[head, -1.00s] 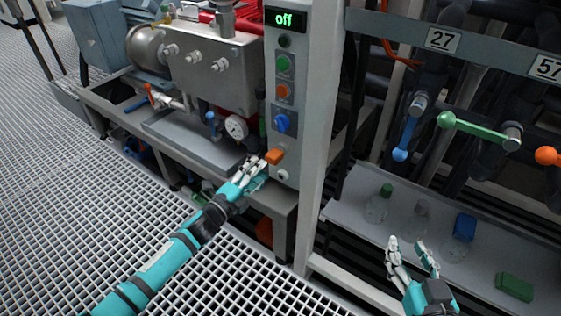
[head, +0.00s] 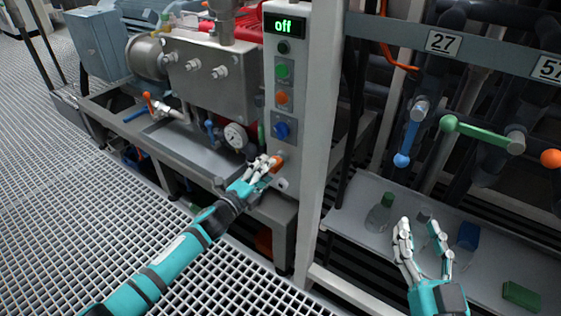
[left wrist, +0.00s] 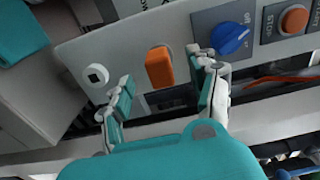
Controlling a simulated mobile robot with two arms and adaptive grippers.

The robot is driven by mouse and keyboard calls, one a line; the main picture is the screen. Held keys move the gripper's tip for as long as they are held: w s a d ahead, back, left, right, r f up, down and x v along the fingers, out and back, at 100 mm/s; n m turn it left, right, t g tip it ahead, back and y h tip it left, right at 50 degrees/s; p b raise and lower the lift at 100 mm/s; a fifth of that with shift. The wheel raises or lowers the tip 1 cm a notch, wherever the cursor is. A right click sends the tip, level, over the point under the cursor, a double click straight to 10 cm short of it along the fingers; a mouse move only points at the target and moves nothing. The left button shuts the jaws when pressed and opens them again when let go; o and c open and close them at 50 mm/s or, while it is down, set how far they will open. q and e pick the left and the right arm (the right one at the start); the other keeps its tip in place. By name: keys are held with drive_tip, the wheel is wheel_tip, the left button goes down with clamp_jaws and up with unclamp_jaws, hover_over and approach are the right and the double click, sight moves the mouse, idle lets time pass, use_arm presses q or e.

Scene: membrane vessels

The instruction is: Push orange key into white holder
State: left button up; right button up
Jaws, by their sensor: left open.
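The orange key (head: 278,160) sits at the lower part of the grey control panel, below the blue knob, partly covered by my fingers in the head view. In the left wrist view the orange key (left wrist: 160,68) shows as an upright block between my open fingers, with gaps on both sides. My left gripper (head: 270,164) is open at the key. My right gripper (head: 422,232) is open and empty over the shelf.
A grey post (head: 317,150) stands right of the panel. Bottles and a green block (head: 521,295) are on the right shelf.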

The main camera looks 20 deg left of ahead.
use_arm(q)
drive_tip(key=b+x, duration=0.1)
drive_tip(key=x, duration=0.2)
drive_tip(key=shift+w+d, duration=0.15)
drive_tip(key=shift+w, duration=0.15)
drive_tip(key=shift+w+d, duration=0.15)
drive_tip(key=shift+w, duration=0.3)
use_arm(e)
wheel_tip(320, 180, up, 6)
drive_tip(key=s+t+y, duration=0.1)
drive_tip(key=s+t, duration=0.1)
drive_tip(key=t, duration=0.2)
drive_tip(key=shift+s+a+f, duration=0.15)
drive_tip(key=shift+f, duration=0.15)
drive_tip(key=shift+w+f+g, duration=0.25)
drive_tip(key=shift+g, duration=0.05)
drive_tip(key=shift+w+f, duration=0.15)
drive_tip(key=shift+f, duration=0.1)
use_arm(q)
drive_tip(key=shift+c, duration=0.4)
clamp_jaws()
